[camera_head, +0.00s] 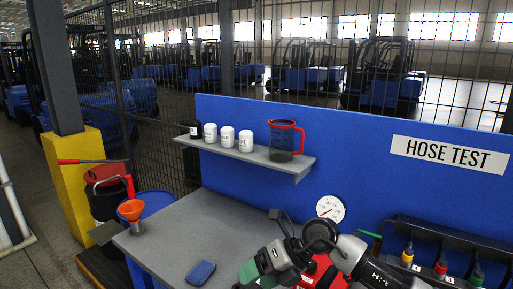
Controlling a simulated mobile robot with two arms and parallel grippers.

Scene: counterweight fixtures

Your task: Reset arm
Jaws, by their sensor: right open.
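My right arm comes in at the lower right with pale links and a dark round joint, over the grey bench. My right gripper (250,274) is at the bottom edge of the head view, right of a small blue item on the bench. It is open, with a green part and dark parts showing. I see nothing held in it, but its tips are partly cut off or hidden. My left arm and left gripper are not in view.
The grey bench top (185,235) is mostly clear at left, with a blue flat item (201,272) and an orange funnel (131,210). A shelf (252,154) holds white bottles and a red-handled jug (284,138). A gauge (330,208) and red object (318,272) flank my arm.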

